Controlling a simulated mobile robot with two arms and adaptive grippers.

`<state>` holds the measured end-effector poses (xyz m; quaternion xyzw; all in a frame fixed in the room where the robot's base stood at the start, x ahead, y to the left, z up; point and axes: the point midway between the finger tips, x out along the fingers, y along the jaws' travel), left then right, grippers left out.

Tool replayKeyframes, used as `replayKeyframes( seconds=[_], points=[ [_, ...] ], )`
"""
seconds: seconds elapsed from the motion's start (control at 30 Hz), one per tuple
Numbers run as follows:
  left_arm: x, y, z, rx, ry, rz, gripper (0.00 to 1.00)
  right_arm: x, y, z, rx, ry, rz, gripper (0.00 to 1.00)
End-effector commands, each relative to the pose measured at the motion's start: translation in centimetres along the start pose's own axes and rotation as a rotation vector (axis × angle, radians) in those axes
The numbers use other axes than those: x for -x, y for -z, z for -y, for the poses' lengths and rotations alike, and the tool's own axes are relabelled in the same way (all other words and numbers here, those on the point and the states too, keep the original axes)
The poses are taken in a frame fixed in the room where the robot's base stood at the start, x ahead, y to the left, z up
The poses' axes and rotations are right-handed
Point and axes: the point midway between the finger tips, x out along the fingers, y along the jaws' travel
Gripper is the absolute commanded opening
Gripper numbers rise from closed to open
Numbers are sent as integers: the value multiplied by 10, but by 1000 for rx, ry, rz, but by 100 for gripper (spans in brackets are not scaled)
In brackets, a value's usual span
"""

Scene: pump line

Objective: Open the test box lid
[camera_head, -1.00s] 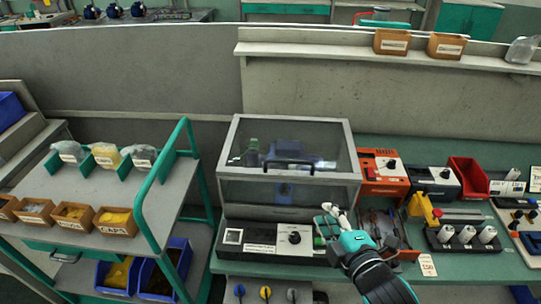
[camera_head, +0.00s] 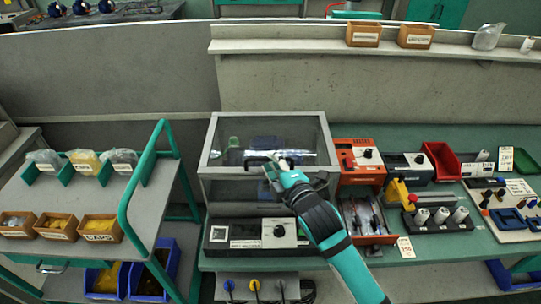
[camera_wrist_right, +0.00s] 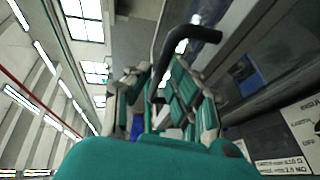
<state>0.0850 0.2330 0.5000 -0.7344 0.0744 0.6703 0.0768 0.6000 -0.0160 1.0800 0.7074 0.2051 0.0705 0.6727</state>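The test box (camera_head: 222,190) stands on the bench with its clear, grey-framed lid (camera_head: 295,130) down. A dark bar handle (camera_head: 250,161) is at the lid's front edge; it also shows in the right wrist view (camera_wrist_right: 172,45). My right gripper (camera_head: 270,170) is at this handle and hides its right part. In the right wrist view the fingers of the right gripper (camera_wrist_right: 160,85) are apart, with the handle bar running between them. I cannot tell whether they touch it. My left gripper is not in view.
A control panel (camera_head: 245,233) sits below the box front. An orange unit (camera_head: 360,165), a tool tray (camera_head: 368,238) and a red bin (camera_head: 441,160) are to the right. A green-framed cart (camera_head: 135,195) stands at the left. A shelf (camera_head: 300,46) runs behind.

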Motion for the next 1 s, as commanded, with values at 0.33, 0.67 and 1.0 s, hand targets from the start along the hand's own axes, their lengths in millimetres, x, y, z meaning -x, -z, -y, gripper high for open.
replayKeyframes(
  seconds=[0.33, 0.67, 1.0],
  points=[
    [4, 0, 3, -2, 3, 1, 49, -23, 0, 0, 1, -1, 0, 21],
    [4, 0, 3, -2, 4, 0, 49, -23, 0, 0, 0, -1, 0, 3],
    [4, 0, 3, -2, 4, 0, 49, -23, 0, 0, 0, -1, 0, 0]
  ],
)
